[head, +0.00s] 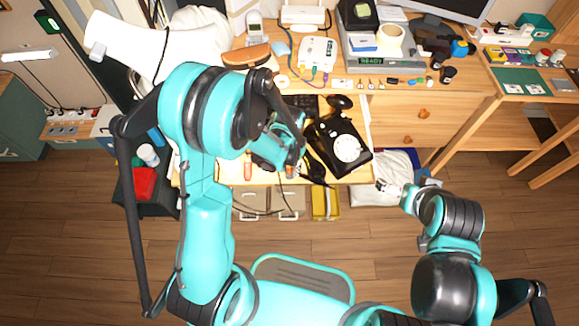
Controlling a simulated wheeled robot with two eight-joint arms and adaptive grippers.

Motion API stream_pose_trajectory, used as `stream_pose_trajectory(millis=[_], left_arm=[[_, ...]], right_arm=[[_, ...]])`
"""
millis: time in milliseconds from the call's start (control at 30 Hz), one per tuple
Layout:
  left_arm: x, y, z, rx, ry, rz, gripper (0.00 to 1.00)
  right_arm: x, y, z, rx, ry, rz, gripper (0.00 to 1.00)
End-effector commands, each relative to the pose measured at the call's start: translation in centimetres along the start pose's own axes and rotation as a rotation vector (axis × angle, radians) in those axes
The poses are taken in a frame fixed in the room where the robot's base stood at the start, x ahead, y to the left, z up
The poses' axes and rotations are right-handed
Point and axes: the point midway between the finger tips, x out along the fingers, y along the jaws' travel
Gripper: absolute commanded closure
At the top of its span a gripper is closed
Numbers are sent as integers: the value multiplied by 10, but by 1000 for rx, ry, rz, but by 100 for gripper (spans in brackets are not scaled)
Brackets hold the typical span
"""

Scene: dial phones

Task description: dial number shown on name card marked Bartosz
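A black rotary telephone (333,137) with a round white dial (348,148) sits on the pulled-out shelf at the front of the desk. A dark piece that may be its handset (316,169) lies along its left side. My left gripper (294,153) is just left of the telephone, partly covered by my own arm; its fingertips are not clear. My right gripper (385,187) is low, to the right of and in front of the telephone, small in view. I cannot read any name card marked Bartosz.
The desk (400,105) holds a white cordless phone (254,30), a white desk device (317,53), a grey box with a green display (371,61), and several small items. Drawers stand right of the shelf. A yellow box (326,203) is below. The wooden floor in front is open.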

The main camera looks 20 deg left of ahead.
Motion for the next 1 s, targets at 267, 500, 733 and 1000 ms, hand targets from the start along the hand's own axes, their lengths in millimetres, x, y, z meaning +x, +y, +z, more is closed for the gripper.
stream_pose_trajectory(millis=[267, 500, 733, 1000], left_arm=[[0, 0, 0, 0, 0, 0, 63], [-25, 0, 0, 0, 0, 0, 63], [-74, 0, 0, 0, 0, 0, 63], [-114, 0, 0, 0, 0, 0, 63]], right_arm=[[0, 0, 0, 0, 0, 0, 0], [0, 0, 0, 0, 0, 0, 0], [0, 0, 0, 0, 0, 0, 0], [0, 0, 0, 0, 0, 0, 0]])
